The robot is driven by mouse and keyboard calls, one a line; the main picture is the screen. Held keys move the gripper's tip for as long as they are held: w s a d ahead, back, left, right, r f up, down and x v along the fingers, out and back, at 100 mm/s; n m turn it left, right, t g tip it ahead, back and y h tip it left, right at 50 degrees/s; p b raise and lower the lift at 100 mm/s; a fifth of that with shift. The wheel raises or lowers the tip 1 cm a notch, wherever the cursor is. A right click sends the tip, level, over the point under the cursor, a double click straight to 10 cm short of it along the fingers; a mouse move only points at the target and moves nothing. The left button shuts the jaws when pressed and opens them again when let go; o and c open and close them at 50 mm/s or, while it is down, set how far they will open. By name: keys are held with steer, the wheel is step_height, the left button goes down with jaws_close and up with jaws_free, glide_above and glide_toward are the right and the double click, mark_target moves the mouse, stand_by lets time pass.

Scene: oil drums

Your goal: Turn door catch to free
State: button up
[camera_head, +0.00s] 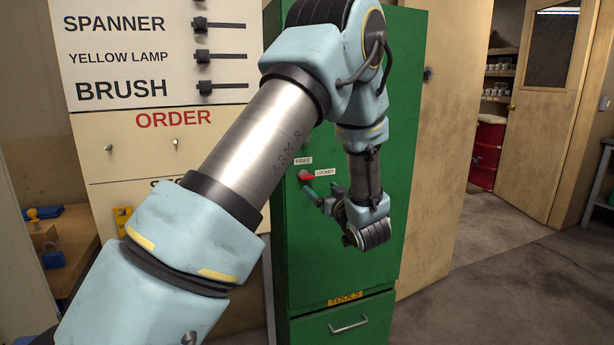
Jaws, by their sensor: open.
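The door catch (306,176) is a small red handle on the front of the tall green cabinet (300,255). A FREE label (303,161) is just above the catch and a LOCKED label (325,172) is to its right. The red part seems to lie roughly sideways, with its right end near the LOCKED label. My gripper (314,190) is open, with its fingers right at the catch, just below it in the picture. I cannot tell whether they touch it or stand around it.
A TOOLS drawer (348,322) with a metal handle is below. A board (160,60) with labels and hooks is at the left, beside a bench (75,265) with small items. An open doorway at the right shows a red drum (487,155). The floor (500,265) at the right is clear.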

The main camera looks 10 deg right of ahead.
mark_target(308, 177)
steer(key=shift+w+a+p, duration=0.2)
steer(key=shift+w+p, duration=0.4)
steer(key=shift+w, duration=1.05)
steer(key=shift+w+a+p, duration=0.25)
steer(key=shift+w+p, duration=0.3)
steer(key=shift+w, duration=1.1)
steer(key=shift+w+a+p, duration=0.2)
steer(key=shift+w+p, duration=0.4)
steer(key=shift+w, duration=1.05)
steer(key=shift+c, duration=0.2)
jaws_close()
